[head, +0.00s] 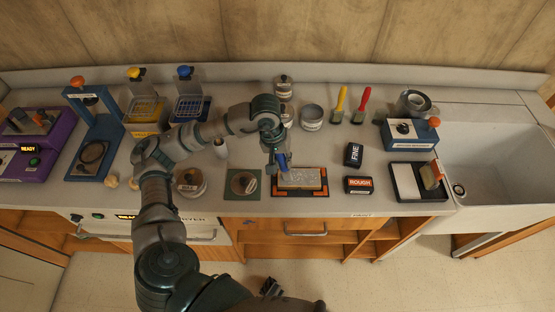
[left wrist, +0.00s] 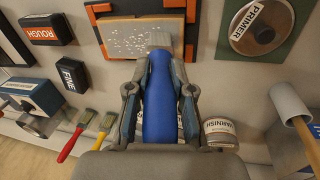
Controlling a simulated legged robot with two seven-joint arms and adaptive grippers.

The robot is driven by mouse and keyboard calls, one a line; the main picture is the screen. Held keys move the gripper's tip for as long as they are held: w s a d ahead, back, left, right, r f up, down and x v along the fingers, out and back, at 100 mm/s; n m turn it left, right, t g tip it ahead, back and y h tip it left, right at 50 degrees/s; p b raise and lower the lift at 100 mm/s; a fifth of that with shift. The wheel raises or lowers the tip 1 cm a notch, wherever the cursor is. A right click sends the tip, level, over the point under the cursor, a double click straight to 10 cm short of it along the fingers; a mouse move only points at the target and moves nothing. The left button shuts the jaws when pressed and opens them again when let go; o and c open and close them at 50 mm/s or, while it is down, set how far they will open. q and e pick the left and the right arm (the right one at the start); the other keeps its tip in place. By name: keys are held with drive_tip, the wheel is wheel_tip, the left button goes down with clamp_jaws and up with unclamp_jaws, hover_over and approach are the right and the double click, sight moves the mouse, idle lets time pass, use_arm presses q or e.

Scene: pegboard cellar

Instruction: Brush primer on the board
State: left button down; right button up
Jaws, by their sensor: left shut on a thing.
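My left gripper (head: 280,163) is shut on the blue handle of a brush (left wrist: 158,95). The brush's pale bristle end (left wrist: 160,39) is at the edge of the board (left wrist: 125,37); I cannot tell whether it presses on it. The board (head: 300,178) lies in a black holder with orange corners (head: 300,194). Its tan face carries scattered white specks. My right gripper is not in view.
Black FINE (head: 354,154) and ROUGH (head: 358,185) blocks lie right of the board. A round container (head: 190,182) is left of the mat. A sink (head: 488,165) is far right.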

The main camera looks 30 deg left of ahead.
use_arm(q)
drive_tip(key=w+d+b, duration=0.2)
drive_tip(key=w+d, duration=0.3)
drive_tip(key=d, duration=0.4)
drive_tip(key=shift+w, duration=0.2)
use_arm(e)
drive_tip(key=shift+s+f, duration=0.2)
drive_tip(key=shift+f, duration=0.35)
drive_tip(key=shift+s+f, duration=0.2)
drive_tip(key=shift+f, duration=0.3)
use_arm(q)
drive_tip(key=shift+r, duration=0.25)
idle(0.4)
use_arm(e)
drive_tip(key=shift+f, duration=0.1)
use_arm(q)
drive_tip(key=shift+w+a+b, duration=0.25)
drive_tip(key=shift+a+b, duration=0.3)
drive_tip(key=shift+a, duration=0.3)
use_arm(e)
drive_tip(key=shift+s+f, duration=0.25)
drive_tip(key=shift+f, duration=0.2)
use_arm(q)
drive_tip(key=shift+f, duration=0.25)
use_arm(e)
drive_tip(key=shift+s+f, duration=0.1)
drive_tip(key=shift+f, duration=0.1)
